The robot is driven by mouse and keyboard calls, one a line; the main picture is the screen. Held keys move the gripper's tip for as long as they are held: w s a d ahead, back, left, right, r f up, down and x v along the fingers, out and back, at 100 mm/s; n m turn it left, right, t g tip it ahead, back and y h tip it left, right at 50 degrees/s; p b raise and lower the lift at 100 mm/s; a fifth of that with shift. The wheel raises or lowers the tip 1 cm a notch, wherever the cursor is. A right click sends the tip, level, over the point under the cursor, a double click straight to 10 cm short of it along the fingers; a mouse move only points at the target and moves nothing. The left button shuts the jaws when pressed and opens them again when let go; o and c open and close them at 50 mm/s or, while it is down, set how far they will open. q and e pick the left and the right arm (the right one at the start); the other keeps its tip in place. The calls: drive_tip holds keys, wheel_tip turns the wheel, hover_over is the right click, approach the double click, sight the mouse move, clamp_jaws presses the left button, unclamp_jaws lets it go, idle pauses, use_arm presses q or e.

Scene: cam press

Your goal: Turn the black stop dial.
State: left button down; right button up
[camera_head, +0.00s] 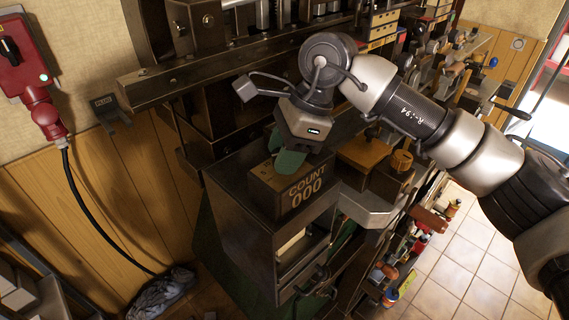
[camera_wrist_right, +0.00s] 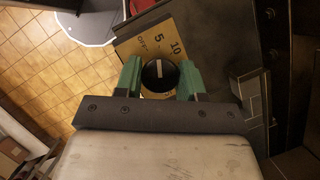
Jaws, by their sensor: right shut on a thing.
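The black stop dial (camera_wrist_right: 159,75) shows in the right wrist view. It is round with a pale pointer line and sits on a yellow plate (camera_wrist_right: 158,42) marked OFF, 5 and 10. My right gripper (camera_wrist_right: 160,78) has its green fingers on both sides of the dial and is shut on it. In the head view my right gripper (camera_head: 290,155) reaches down behind the top of the dark box marked COUNT 000 (camera_head: 303,190). The dial is hidden there. My left gripper is not in view.
A red switch box (camera_head: 20,55) with a black cable hangs on the left wall. A dark machine frame (camera_head: 190,75) stands behind my right gripper. A crowded bench with small parts (camera_head: 400,165) lies to the right. Tiled floor (camera_head: 470,240) is open at lower right.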

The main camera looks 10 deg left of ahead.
drive_tip(key=shift+m+t+b, duration=0.3)
drive_tip(key=shift+m+b, duration=0.5)
drive_tip(key=shift+m, duration=0.1)
drive_tip(key=shift+r, duration=0.1)
drive_tip(key=o, duration=0.9)
drive_tip(key=b+v, duration=0.1)
drive_tip(key=v, duration=0.9)
drive_tip(key=shift+d+r, duration=0.3)
drive_tip(key=shift+s+f, duration=0.1)
